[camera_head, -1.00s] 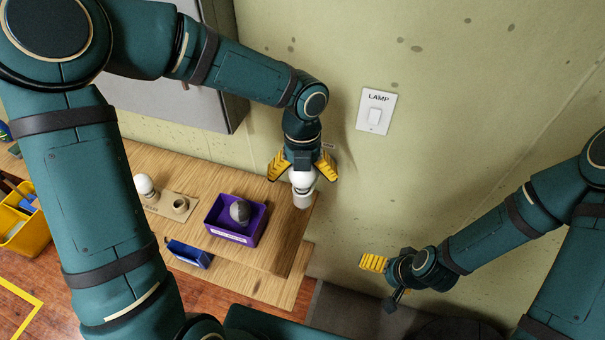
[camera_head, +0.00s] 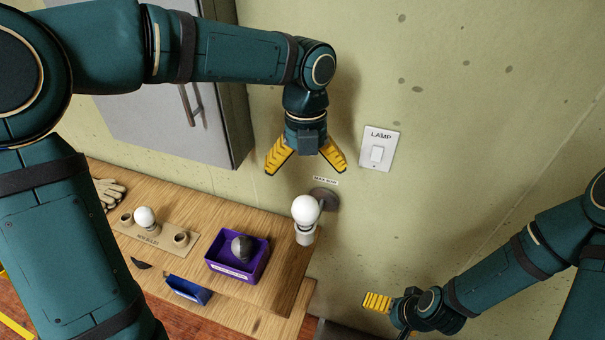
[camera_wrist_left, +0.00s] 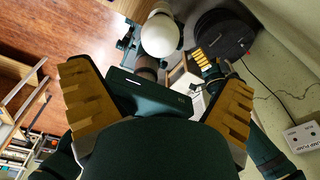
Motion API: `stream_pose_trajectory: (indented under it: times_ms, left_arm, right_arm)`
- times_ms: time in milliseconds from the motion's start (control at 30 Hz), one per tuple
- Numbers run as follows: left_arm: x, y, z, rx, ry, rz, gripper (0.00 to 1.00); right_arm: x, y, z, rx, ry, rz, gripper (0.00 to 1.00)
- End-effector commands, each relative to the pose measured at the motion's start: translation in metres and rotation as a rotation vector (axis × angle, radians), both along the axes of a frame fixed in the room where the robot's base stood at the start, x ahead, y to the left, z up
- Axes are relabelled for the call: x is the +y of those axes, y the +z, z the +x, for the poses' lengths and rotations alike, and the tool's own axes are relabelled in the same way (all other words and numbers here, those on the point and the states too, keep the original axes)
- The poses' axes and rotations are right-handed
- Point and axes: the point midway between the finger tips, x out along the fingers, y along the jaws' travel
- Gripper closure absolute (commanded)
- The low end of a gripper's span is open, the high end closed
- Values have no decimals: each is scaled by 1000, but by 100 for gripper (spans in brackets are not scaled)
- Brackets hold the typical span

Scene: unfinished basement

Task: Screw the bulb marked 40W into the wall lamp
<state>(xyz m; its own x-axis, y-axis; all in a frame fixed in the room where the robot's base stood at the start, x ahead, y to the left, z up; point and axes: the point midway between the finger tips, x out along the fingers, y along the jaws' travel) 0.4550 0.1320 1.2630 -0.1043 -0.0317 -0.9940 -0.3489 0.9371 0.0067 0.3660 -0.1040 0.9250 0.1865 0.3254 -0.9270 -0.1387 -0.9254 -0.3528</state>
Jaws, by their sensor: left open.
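A white bulb (camera_head: 306,209) sits upright in the pale socket (camera_head: 305,239) of the wall lamp, whose round grey mount (camera_head: 326,198) is on the wall. Dark print shows on the bulb but is too small to read. My left gripper (camera_head: 307,169) is open and empty above the bulb, fingers spread and apart from it. In the left wrist view the bulb (camera_wrist_left: 160,35) shows beyond the open fingers. My right gripper (camera_head: 378,303) is low at the right, away from the lamp; its jaw opening cannot be made out.
A second white bulb (camera_head: 145,217) stands in a holder board (camera_head: 158,239) on the wooden bench. A purple box (camera_head: 224,271) holds a greyish bulb (camera_head: 242,248). A blue bin (camera_head: 188,290) is in front. A LAMP switch (camera_head: 376,154) and grey cabinet (camera_head: 215,143) are on the wall.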

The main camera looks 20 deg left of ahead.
Motion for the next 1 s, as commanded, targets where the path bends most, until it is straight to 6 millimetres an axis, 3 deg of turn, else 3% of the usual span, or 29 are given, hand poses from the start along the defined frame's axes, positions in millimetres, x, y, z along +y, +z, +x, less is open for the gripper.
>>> stream_pose_trajectory:
  times_ms: [500,767,1000]
  left_arm:
    - [9,12,-13,-18,1174,2,0]
    - [12,13,-15,1,1378,-14,0]
    - [9,-16,-15,3,1378,-11,0]
  right_arm:
    - [-2,-24,-1,-1,1,8,0]
    - [-2,-26,-1,-1,1,9,0]
    - [-2,-30,-1,-1,1,8,0]
